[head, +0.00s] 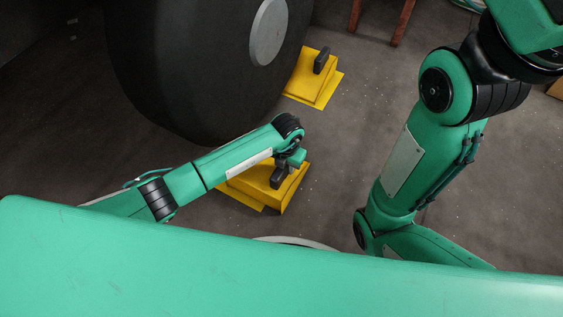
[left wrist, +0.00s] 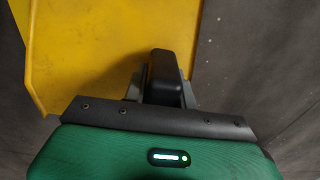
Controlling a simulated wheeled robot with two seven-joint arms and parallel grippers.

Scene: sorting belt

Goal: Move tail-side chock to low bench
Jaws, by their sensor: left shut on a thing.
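Two yellow chocks with dark handles show in the head view. The nearer chock (head: 265,187) is under my left gripper (head: 283,172), below the big wheel. My left gripper is shut on this chock's dark handle. In the left wrist view the dark handle (left wrist: 164,73) sits between the fingers of my left gripper (left wrist: 163,88), with the yellow body (left wrist: 90,50) behind it. The other chock (head: 313,78) stands farther off, right of the wheel. I cannot tell from the picture whether the held chock touches the floor. My right gripper is out of view.
A large dark wheel (head: 190,70) with a grey hub stands at the upper left. Reddish-brown legs (head: 403,20) of a bench or stool show at the top edge. Grey floor (head: 340,130) between the chocks and my right arm is clear.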

